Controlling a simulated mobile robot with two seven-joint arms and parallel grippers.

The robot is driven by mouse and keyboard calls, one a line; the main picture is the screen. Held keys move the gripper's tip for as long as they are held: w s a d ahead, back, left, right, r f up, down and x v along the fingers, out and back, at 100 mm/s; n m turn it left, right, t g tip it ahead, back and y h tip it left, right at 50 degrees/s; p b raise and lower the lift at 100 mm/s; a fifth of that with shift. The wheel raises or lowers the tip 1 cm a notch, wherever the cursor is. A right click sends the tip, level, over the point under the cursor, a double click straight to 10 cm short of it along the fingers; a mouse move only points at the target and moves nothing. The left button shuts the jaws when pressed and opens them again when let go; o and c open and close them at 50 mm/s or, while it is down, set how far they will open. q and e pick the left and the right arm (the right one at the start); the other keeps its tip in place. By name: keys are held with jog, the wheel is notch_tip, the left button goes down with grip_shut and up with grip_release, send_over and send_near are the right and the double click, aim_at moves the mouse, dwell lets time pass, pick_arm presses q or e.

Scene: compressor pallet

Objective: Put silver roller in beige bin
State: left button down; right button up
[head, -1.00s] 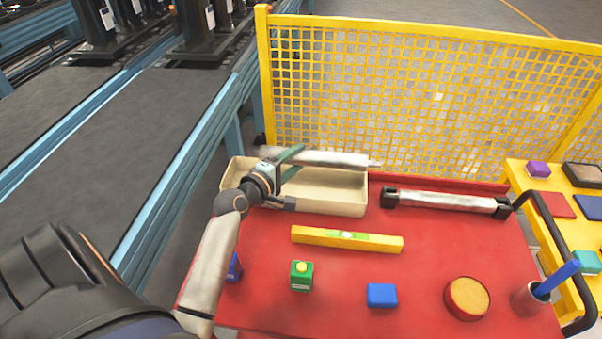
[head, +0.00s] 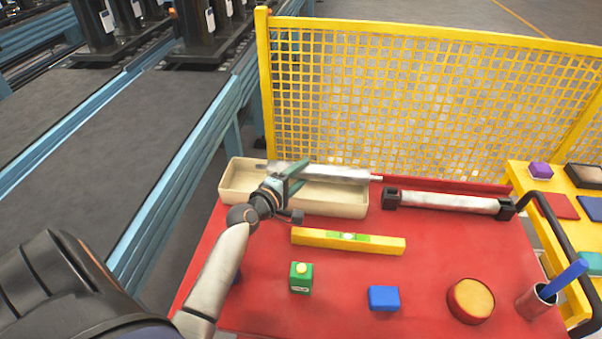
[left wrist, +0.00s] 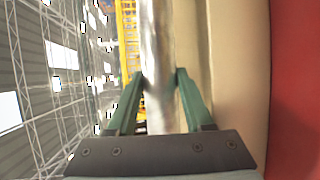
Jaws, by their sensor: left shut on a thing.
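The silver roller (head: 335,172) is held by my left gripper (head: 297,174), whose green fingers are shut on it. In the left wrist view the roller (left wrist: 158,60) runs between the two fingers (left wrist: 161,82). The beige bin (head: 235,183) is a long open tray at the back left of the red cart. The roller lies roughly along the bin at its back side, and its right end reaches past the bin's right end. I cannot tell whether it touches the bin. In the wrist view the bin wall (left wrist: 232,70) is right of the roller. My right gripper is not in view.
A second roller with black end blocks (head: 448,202) lies right of the bin. A yellow level (head: 347,241), green box (head: 301,278), blue block (head: 383,298), round red tin (head: 470,300) and cup (head: 536,299) stand on the red cart (head: 430,265). A yellow mesh fence (head: 420,95) stands behind.

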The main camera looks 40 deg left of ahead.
pick_arm(q)
jog(key=shift+f, duration=0.25)
jog(key=c, duration=0.6)
grip_release()
jog(key=shift+f, duration=0.2)
jog(key=shift+s, duration=0.1)
jog(key=shift+r, duration=0.5)
jog(key=shift+s+r+p, duration=0.15)
jog(key=shift+s+p, duration=0.1)
jog(key=shift+p, duration=0.1)
jog(key=s, duration=0.3)
jog(key=s+r, duration=0.1)
jog(key=s, duration=0.3)
jog(key=s+r, duration=0.1)
jog(key=s, duration=0.3)
jog(key=shift+s+d+r, duration=0.1)
jog(key=shift+d, duration=0.25)
